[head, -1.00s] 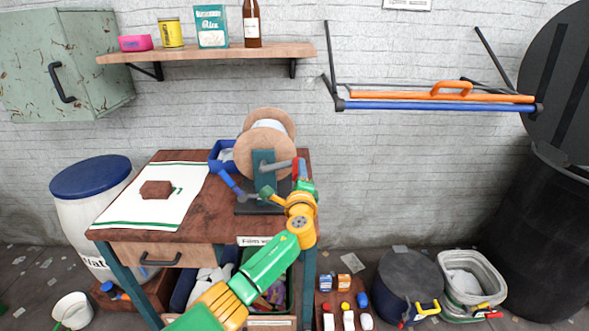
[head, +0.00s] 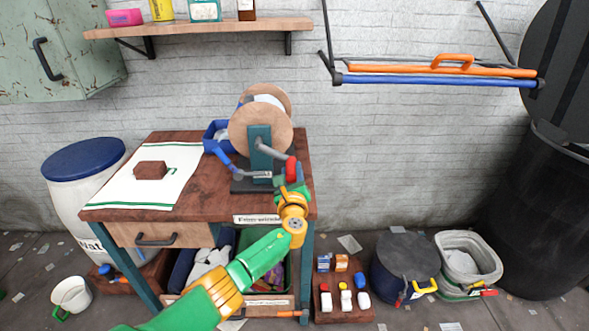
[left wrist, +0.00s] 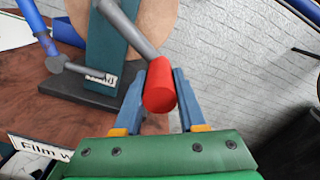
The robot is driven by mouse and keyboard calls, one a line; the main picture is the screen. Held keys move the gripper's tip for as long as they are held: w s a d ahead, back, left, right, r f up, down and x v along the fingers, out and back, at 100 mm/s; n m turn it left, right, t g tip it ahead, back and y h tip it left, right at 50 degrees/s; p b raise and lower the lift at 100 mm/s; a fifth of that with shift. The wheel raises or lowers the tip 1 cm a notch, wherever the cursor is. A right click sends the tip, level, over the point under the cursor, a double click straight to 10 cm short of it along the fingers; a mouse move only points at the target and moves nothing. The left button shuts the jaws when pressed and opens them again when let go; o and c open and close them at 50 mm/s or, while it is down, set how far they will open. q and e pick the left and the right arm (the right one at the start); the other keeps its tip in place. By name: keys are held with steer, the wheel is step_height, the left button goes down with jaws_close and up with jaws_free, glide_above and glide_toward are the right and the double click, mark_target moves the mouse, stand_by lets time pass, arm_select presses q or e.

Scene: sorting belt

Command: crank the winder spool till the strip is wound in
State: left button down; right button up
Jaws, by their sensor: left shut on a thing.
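The winder spool (head: 258,132) has two tan round discs with white material between them, on a teal post (head: 260,150) with a dark base. Its grey crank arm (head: 272,151) points down and right to a red knob (head: 291,170). My left gripper (head: 291,184) is shut on the red knob. In the left wrist view the knob (left wrist: 160,88) sits between the two blue-grey fingers (left wrist: 163,78). I cannot make out a loose end of the strip. My right gripper is not in view.
The spool stands at the right of a brown table (head: 225,195). A white mat (head: 125,190) with a brown block (head: 151,170) lies at the left.

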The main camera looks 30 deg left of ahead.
arm_select(q)
steer(key=shift+s+a+f+m, duration=0.1)
steer(key=shift+a+f+m, duration=0.1)
steer(key=shift+m, duration=0.1)
stand_by(0.4)
steer(key=c, duration=0.8)
jaws_free()
steer(key=o, duration=0.3)
steer(key=shift+a+f, duration=0.1)
steer(key=shift+a, duration=0.05)
steer(key=shift+s, duration=0.15)
steer(key=p+v, duration=0.2)
steer(key=v, duration=0.5)
